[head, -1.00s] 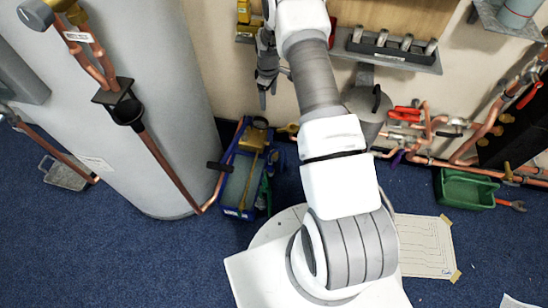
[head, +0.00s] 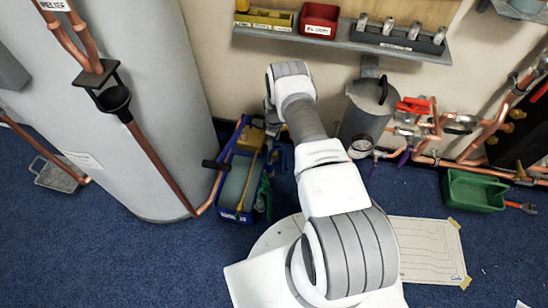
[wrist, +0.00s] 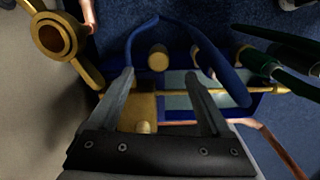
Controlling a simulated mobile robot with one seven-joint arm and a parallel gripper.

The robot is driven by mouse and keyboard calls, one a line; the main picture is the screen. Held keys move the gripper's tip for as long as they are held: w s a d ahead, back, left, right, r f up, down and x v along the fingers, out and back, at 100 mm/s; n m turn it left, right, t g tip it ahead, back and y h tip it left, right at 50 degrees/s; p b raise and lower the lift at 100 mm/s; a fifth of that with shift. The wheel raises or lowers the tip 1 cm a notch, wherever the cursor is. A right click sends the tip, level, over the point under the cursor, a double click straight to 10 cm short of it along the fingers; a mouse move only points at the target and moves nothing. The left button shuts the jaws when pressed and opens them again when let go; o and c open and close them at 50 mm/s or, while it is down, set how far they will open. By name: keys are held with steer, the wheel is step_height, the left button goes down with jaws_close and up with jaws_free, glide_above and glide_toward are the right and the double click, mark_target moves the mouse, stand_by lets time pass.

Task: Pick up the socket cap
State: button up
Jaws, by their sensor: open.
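My gripper (wrist: 160,76) is open and empty in the wrist view, pointing down over the blue tool tote. A short brass cylinder (wrist: 157,57) with a round end shows just beyond and between the fingertips, apart from both. It may be the socket cap, but I cannot tell for sure. A smaller brass knob (wrist: 144,127) shows lower, between the fingers near the palm. In the head view my wrist hides most of the gripper beside the tote (head: 237,185).
A brass ring-shaped fitting (wrist: 52,36) is left of the fingers; dark green handles (wrist: 275,52) are to the right. The grey tank (head: 160,110) stands left of the tote, a grey canister (head: 367,110) right. A shelf (head: 340,40) is above. Blue floor is open in front.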

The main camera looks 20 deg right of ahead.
mark_target(274, 156)
steer(key=f+b, duration=0.3)
steer(key=f, duration=0.4)
steer(key=shift+w+f, duration=0.15)
steer(key=shift+w, duration=0.05)
jaws_close()
